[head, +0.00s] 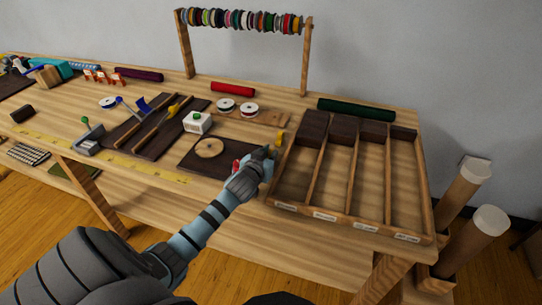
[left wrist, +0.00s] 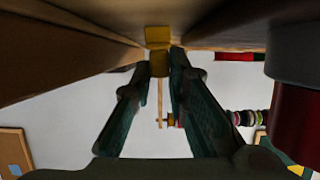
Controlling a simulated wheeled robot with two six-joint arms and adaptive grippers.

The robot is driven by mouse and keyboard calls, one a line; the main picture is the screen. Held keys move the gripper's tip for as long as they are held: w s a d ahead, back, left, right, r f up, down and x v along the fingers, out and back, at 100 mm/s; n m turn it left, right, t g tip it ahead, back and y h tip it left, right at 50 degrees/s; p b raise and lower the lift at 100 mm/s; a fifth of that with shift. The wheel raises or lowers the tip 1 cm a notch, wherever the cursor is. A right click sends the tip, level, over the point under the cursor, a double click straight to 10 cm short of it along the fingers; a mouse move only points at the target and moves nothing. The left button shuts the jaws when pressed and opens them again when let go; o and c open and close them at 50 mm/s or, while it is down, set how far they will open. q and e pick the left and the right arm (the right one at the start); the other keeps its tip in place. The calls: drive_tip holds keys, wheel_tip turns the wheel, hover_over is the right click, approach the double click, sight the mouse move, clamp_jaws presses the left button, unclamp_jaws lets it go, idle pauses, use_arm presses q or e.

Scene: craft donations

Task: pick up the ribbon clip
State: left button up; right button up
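The ribbon clip (head: 279,138) is a small yellow piece at the left edge of the divided tray, in the head view. My left gripper (head: 268,155) reaches it from the front left and partly hides it. In the left wrist view, the yellow clip (left wrist: 158,38) sits at the tips of my left gripper (left wrist: 159,64). The two dark green fingers close in on either side of its lower part, with no clear gap. Whether it touches the table is hidden. My right gripper is not in view.
The wooden divided tray (head: 285,207) stands just right of my left gripper. A dark mat (head: 193,157) with a round wooden disc (head: 209,147) lies to its left. A red object (head: 236,164) is close beside the gripper. A spool rack (head: 186,50) stands behind.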

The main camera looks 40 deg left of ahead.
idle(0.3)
use_arm(q)
wheel_tip(320, 180, up, 20)
drive_tip(key=p, duration=0.5)
drive_tip(key=shift+p, duration=0.3)
